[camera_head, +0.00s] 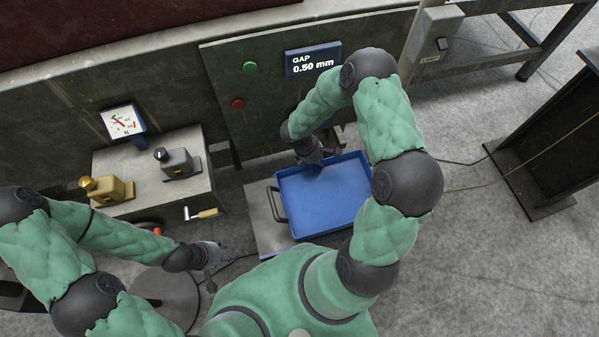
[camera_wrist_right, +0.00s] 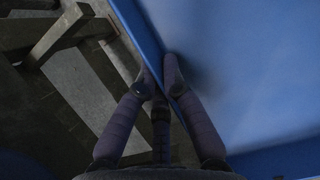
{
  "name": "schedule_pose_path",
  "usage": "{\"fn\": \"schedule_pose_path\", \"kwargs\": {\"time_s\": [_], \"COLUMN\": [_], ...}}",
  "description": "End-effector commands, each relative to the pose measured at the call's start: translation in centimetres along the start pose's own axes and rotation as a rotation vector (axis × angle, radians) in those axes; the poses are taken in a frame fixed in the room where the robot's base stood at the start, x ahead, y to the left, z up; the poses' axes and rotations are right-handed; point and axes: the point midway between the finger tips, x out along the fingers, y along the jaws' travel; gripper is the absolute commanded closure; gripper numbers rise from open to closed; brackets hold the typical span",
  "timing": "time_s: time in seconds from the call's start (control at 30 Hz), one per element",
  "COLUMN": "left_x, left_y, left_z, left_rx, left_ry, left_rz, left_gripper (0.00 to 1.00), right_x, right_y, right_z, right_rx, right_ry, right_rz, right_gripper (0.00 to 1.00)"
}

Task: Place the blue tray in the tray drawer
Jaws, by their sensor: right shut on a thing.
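The blue tray (camera_head: 322,200) is a shallow rectangular tray with raised walls, seen at the centre right of the head view. A black handle (camera_head: 278,205) shows at its left side. My right gripper (camera_head: 316,160) is at the tray's far wall. In the right wrist view its two fingers (camera_wrist_right: 160,82) are shut on the blue tray's wall (camera_wrist_right: 142,50), one on each side. My left gripper (camera_head: 212,266) is low at the left, well apart from the tray; its finger opening is unclear. I cannot make out the tray drawer for sure; a grey flat surface (camera_head: 262,222) shows beneath the tray's left side.
A grey panel (camera_head: 225,75) with a green and a red button and a 0.50 mm gap display (camera_head: 313,62) stands behind the tray. A grey bench (camera_head: 150,175) at the left bears small devices and a dial (camera_head: 122,122). Open floor (camera_head: 480,240) lies at the right.

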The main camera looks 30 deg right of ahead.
Motion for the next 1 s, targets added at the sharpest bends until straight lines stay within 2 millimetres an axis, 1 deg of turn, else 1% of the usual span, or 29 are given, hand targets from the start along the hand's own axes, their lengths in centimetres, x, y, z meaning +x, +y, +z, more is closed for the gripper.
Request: {"fn": "schedule_pose_path", "kwargs": {"time_s": [0.03,0.1,0.2,0.33,0.43,0.67,0.73,0.8,0.9,1.0], "left_x": [0.6,1.0,1.8,2.6,2.9,3.2,3.6,4.3,5.1,5.2], "left_y": [-0.2,-0.3,-0.6,-0.9,-1.0,-1.1,-1.3,-1.6,-1.8,-1.9], "left_z": [0.0,-0.1,-0.1,-0.1,-0.1,-0.1,-0.2,-0.2,-0.2,-0.2], "left_rx": [0.0,0.0,0.0,0.0,0.0,0.0,0.0,0.0,0.0,0.0], "left_ry": [0.0,0.0,0.0,0.0,0.0,0.001,0.001,0.001,0.0,0.0], "left_rz": [0.0,0.0,0.0,0.0,0.0,0.0,0.0,0.0,0.0,0.0], "left_gripper": [0.6,0.6,0.6,0.6,0.6,0.6,0.6,0.6,0.6,0.6], "right_x": [0.3,0.4,1.7,2.9,3.3,3.9,4.4,5.6,6.8,7.0], "right_y": [0.7,1.5,2.2,3.1,3.6,4.0,4.3,4.2,4.3,4.3], "right_z": [-1.3,-2.6,-4.4,-6.2,-7.0,-8.0,-8.7,-9.0,-9.5,-9.6], "right_rx": [-0.003,-0.002,-0.002,0.0,0.001,0.001,0.001,0.001,0.001,0.002], "right_ry": [0.0,0.0,-0.001,-0.001,-0.001,0.0,0.0,0.0,-0.001,-0.001], "right_rz": [0.002,0.002,-0.001,-0.001,-0.001,-0.001,0.0,-0.002,-0.001,-0.001], "right_gripper": [1.0,1.0,1.0,1.0,1.0,1.0,1.0,1.0,1.0,1.0]}}
